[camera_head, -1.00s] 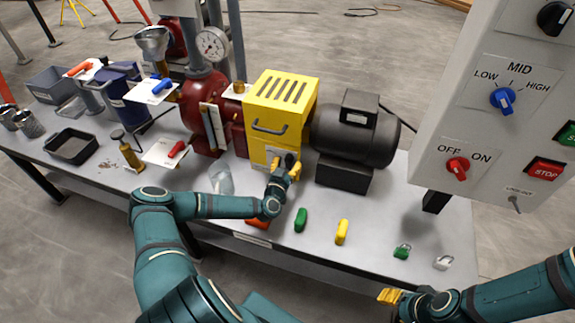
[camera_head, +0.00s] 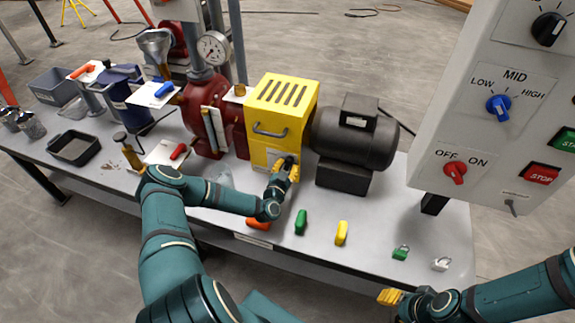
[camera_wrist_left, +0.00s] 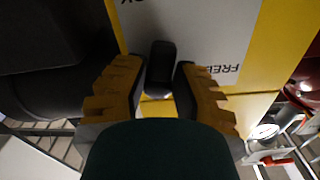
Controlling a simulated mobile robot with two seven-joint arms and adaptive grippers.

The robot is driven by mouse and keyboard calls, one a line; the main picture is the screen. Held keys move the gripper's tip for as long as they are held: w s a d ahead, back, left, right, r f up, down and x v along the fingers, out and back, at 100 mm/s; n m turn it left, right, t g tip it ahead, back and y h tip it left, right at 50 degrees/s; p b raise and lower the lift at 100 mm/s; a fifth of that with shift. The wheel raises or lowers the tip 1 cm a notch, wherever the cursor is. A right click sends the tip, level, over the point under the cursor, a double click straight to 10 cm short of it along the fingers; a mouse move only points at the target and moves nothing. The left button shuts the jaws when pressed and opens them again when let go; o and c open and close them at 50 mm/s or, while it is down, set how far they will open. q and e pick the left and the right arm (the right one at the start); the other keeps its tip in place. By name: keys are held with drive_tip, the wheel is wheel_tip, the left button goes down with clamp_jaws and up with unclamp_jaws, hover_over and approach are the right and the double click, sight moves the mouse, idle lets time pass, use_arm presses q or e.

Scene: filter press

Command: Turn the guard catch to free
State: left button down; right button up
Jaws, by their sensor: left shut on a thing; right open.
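The yellow guard (camera_head: 262,133) with a handle and slotted top stands between the red pump and the dark motor. A grey label plate (camera_wrist_left: 215,30) on its face reads FREE upside down in the left wrist view; another word is cut off at the top. The black guard catch (camera_wrist_left: 160,68) stands out from this plate, between my left gripper's yellow fingers. My left gripper (camera_head: 288,168) is shut on it; in the head view it hides most of the catch. My right gripper (camera_head: 390,297) is open and empty near the bottom edge, apart from the bench.
Red, green and yellow handles (camera_head: 341,233) and two padlocks (camera_head: 401,252) lie along the bench front. The motor (camera_head: 355,140) is close right of the guard. A control panel (camera_head: 480,120) stands at the right; the red pump (camera_head: 212,125) is left.

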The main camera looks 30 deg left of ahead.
use_arm(q)
drive_tip(key=m, duration=0.2)
drive_tip(key=m+p, duration=0.1)
drive_tip(key=m, duration=0.1)
drive_tip(key=shift+w+a+r, duration=0.1)
drive_tip(key=shift+a+r, duration=0.1)
drive_tip(key=shift+r, duration=0.15)
drive_tip(key=m, duration=0.3)
drive_tip(key=shift+a+r+p, duration=0.1)
drive_tip(key=shift+p, duration=0.2)
drive_tip(key=m, duration=0.4)
drive_tip(key=shift+a+r, duration=0.1)
drive_tip(key=shift+r, duration=0.05)
drive_tip(key=shift+a+r+m+b, duration=0.15)
drive_tip(key=shift+m+b, duration=0.3)
drive_tip(key=shift+m, duration=1.45)
drive_tip(key=shift+r, duration=0.1)
drive_tip(key=c, duration=0.8)
unclamp_jaws()
drive_tip(key=shift+s, duration=0.25)
